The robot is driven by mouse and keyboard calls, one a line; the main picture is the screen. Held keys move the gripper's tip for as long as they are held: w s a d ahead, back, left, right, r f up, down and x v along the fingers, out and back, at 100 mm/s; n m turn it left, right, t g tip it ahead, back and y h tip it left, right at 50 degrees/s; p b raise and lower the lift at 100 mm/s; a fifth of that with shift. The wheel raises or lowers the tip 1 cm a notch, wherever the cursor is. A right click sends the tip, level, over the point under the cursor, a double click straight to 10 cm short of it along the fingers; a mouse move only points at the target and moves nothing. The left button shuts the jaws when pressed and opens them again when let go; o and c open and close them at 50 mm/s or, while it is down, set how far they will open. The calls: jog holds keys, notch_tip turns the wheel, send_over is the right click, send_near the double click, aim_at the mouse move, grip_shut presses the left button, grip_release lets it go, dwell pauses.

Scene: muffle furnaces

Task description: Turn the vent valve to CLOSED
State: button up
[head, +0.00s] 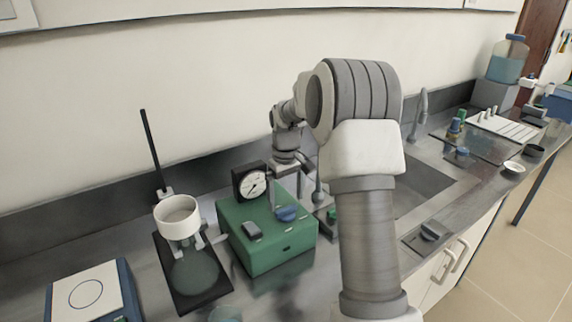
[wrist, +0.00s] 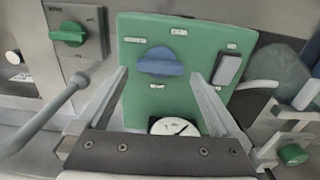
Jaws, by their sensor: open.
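A green box (head: 268,250) stands on the bench with a blue knob (head: 287,214) on its top face, likely the vent valve. In the wrist view the knob (wrist: 160,63) has its bar lying roughly sideways. Small white labels surround it, too blurred to read. A grey rocker-like block (wrist: 229,69) sits to its right and a round dial gauge (wrist: 174,127) stands at the box's edge. My gripper (wrist: 159,78) is open and empty, its fingers either side of the knob in the picture, with no visible contact. In the head view it hangs over the box, partly hidden by my arm.
A green knob on a grey panel (wrist: 68,35) is left in the wrist view; another green knob (wrist: 292,155) is lower right. A stand with a white bowl (head: 178,218) is left of the box, and a scale (head: 84,294) farther left. The sink (head: 425,182) is right.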

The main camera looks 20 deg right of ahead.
aim_at(286, 208)
notch_tip(286, 208, up, 15)
jog(key=p, duration=0.1)
jog(key=shift+f, duration=0.15)
dwell(0.5)
jog(key=s+a+r+t, duration=0.1)
jog(key=s+a+r, duration=0.1)
jog(key=s, duration=0.3)
jog(key=s+a+r+m+t, duration=0.1)
jog(key=s+a+r, duration=0.2)
jog(key=s, duration=0.2)
jog(key=s+a+r+t, duration=0.1)
jog(key=s+a+r, duration=0.1)
jog(key=s, duration=0.3)
jog(key=s+a+f+t, duration=0.1)
jog(key=s+a+f, duration=0.1)
jog(key=s, duration=0.5)
jog(key=s+a+f+m+t, duration=0.1)
jog(key=s+f, duration=0.1)
jog(key=s, duration=0.6)
jog(key=shift+s+a+f+t, duration=0.2)
jog(key=shift+a+f+t, duration=0.1)
jog(key=shift+a, duration=0.1)
